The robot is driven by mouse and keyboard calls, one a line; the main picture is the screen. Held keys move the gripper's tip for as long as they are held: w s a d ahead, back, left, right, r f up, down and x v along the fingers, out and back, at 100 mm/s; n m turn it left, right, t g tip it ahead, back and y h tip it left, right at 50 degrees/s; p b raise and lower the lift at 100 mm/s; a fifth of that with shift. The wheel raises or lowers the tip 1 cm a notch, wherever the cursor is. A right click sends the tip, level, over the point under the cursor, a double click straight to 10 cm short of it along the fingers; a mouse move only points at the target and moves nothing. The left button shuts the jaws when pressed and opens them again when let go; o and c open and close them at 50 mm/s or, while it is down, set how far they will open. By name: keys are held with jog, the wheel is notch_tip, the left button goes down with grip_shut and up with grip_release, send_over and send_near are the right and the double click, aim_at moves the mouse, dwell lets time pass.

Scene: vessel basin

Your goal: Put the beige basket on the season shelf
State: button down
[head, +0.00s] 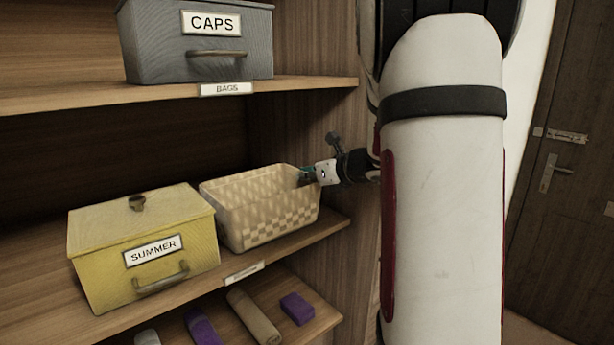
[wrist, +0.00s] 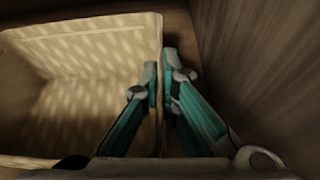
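The beige basket (head: 262,218) is a woven open bin and stands upright on the middle shelf (head: 313,238), right of a yellow box. The small label (head: 243,272) on this shelf's front edge is too small to read. My gripper (head: 308,175) is at the basket's right rim. In the wrist view, the fingers (wrist: 161,82) straddle the basket wall, one inside and one outside, closed on it. The inside of the basket (wrist: 85,75) looks empty there. The basket's underside is hidden, so I cannot tell whether its full weight rests on the board.
The yellow SUMMER box (head: 100,245) stands close on the left. A wooden side panel (head: 340,120) is close on the right. Above, the shelf labelled BAGS (head: 320,88) holds a grey CAPS box (head: 150,50). Below, a shelf holds rolled items and a purple block (head: 297,308).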

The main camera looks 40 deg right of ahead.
jog(key=shift+f, duration=0.2)
jog(key=c, duration=1.8)
grip_release()
